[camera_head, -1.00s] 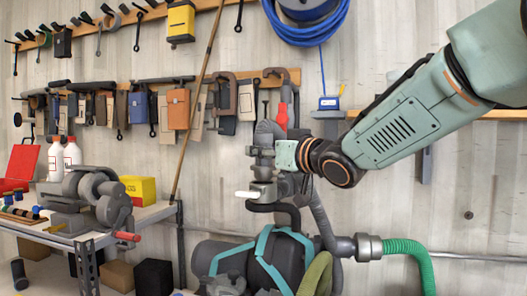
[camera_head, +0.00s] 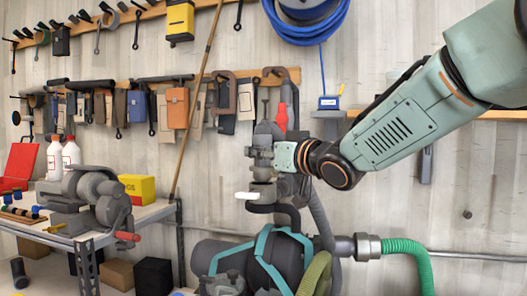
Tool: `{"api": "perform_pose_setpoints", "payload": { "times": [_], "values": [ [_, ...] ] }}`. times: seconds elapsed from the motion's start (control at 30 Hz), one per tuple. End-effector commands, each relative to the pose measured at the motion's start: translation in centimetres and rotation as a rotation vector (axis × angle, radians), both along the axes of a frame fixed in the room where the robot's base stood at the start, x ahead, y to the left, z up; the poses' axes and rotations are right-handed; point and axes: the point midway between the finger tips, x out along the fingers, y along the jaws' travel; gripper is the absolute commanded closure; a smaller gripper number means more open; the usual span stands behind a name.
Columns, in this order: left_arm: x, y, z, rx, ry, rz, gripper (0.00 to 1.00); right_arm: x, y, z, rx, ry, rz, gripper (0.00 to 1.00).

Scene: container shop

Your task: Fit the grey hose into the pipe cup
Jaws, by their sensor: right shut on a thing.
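My right gripper (camera_head: 262,160) is in the middle of the view, above a dark tank, its arm coming in from the right. It is shut on the grey hose (camera_head: 322,218), whose upper part shows behind and above the jaws and whose length hangs down to the right of the gripper. Just below the jaws is a grey pipe fitting with a white handle (camera_head: 253,195), on a dark bent pipe (camera_head: 288,212). I cannot tell for sure which part is the pipe cup, or whether the hose end touches it; the gripper hides that spot. My left gripper is not in view.
The dark tank (camera_head: 212,252) with teal straps stands below. A green hose (camera_head: 410,252) joins it at the right through a metal coupling (camera_head: 367,246). A workbench (camera_head: 150,212) with a vise (camera_head: 98,205) stands left. Tools hang on the wall behind.

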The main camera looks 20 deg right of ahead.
Motion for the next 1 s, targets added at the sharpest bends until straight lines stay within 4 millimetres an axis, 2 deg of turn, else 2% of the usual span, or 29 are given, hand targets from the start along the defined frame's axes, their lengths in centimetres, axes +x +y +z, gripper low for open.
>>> {"api": "perform_pose_setpoints", "payload": {
  "times": [0.47, 1.0],
  "values": [
    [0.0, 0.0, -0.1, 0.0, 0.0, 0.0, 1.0, 0.0, 0.0, 0.0, 0.0, -0.002, 0.001, 1.0],
    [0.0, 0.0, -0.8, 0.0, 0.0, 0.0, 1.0, -0.1, 0.1, -1.1, -0.001, -0.003, 0.001, 1.0]
  ]
}}
